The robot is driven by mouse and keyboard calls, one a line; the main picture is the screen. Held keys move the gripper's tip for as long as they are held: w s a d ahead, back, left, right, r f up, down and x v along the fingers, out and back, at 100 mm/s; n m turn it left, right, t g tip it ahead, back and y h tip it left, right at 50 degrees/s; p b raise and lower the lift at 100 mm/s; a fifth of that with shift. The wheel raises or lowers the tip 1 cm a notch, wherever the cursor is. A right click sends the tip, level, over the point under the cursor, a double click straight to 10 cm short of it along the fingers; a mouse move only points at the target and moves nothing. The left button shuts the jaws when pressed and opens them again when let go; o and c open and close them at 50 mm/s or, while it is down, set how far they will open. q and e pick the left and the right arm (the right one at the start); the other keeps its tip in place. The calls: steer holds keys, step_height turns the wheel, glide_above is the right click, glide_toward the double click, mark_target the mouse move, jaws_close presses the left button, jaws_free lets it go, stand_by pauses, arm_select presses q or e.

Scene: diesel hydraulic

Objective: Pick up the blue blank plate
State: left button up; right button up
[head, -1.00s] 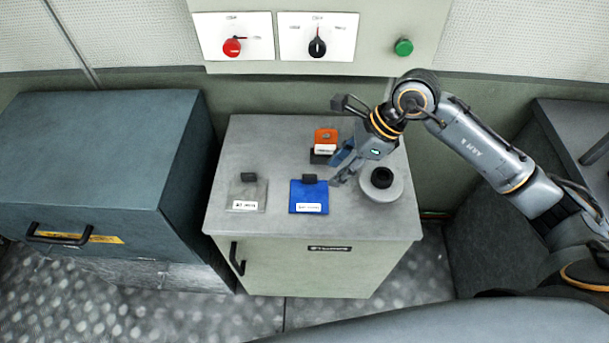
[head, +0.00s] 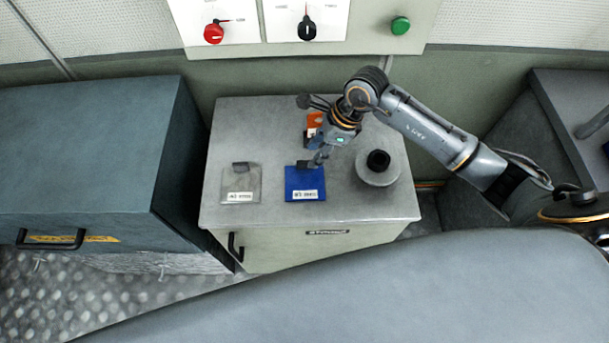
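The blue blank plate (head: 305,187) lies flat on the grey cabinet top, with a dark tab at its back edge and a white label at its front. My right gripper (head: 312,160) is just above the plate's back edge, by the tab, and hides part of it. I cannot tell whether its fingers are open or shut, or whether they touch the tab. My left gripper is out of view.
A grey plate (head: 240,187) with a dark tab lies to the left. An orange tagged thing (head: 314,121) is partly hidden behind my gripper. A round grey piece with a black knob (head: 378,168) stands close on the right. The cabinet top (head: 250,125) is bare at back left.

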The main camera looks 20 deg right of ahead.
mark_target(305, 161)
steer(key=x, duration=0.1)
steer(key=p+x, duration=0.1)
steer(key=x, duration=0.1)
steer(key=shift+w+a+f, duration=0.15)
steer(key=shift+w+a, duration=0.05)
steer(key=shift+a, duration=0.2)
steer(key=shift+w+a+f, duration=0.1)
steer(key=shift+a+f, duration=0.05)
steer(key=shift+f, duration=0.3)
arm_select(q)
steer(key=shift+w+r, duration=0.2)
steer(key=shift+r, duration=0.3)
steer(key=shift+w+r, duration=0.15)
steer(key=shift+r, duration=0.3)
arm_select(e)
jaws_close()
